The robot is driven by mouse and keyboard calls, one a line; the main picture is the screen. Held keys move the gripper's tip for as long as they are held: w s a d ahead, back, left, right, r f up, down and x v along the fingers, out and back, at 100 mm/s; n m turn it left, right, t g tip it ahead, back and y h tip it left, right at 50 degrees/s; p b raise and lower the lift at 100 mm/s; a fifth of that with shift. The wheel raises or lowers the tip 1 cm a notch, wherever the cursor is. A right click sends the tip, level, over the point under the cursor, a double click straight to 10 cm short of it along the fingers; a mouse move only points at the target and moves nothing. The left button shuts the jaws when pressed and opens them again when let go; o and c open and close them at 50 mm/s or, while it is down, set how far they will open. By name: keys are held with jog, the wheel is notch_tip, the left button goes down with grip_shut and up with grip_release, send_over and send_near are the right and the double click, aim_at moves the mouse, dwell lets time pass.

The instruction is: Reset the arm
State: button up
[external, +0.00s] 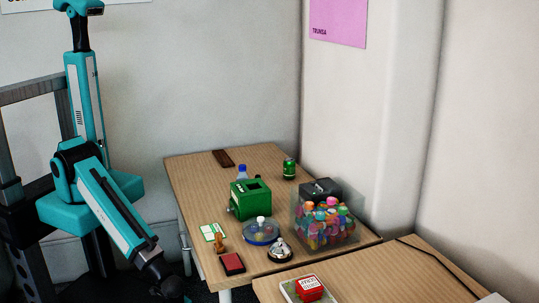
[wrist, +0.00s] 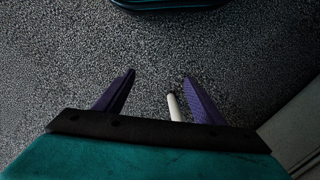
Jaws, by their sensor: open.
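My gripper (wrist: 158,76) is open in the wrist view, with its two purple fingers wide apart. It points at dark speckled floor. A short white rod (wrist: 174,106) shows between the fingers, close to the right one; I cannot tell what it is or how far off, and nothing looks gripped. In the external view my teal arm hangs low to the left of the wooden table (external: 190,185). Its end is at the bottom edge of the picture, and the fingers cannot be made out there.
The table holds a green box (external: 250,199), a clear bin of colourful items (external: 325,222), a green can (external: 289,168), a blue round container (external: 261,232), a bell (external: 279,251) and a red pad (external: 232,263). A second table (external: 375,275) bears a red box (external: 309,288). Walls stand behind.

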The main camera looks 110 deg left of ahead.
jog(key=s+a+r+n+g+p, duration=0.1)
jog(key=s+a+g+p, duration=0.1)
jog(key=s, duration=0.5)
jog(key=s+a+r+n+g+p, duration=0.1)
jog(key=s+a+g+p, duration=0.1)
jog(key=s+a, duration=0.3)
jog(key=s, duration=0.2)
jog(key=shift+s+r, duration=0.25)
jog(key=shift+s, duration=0.05)
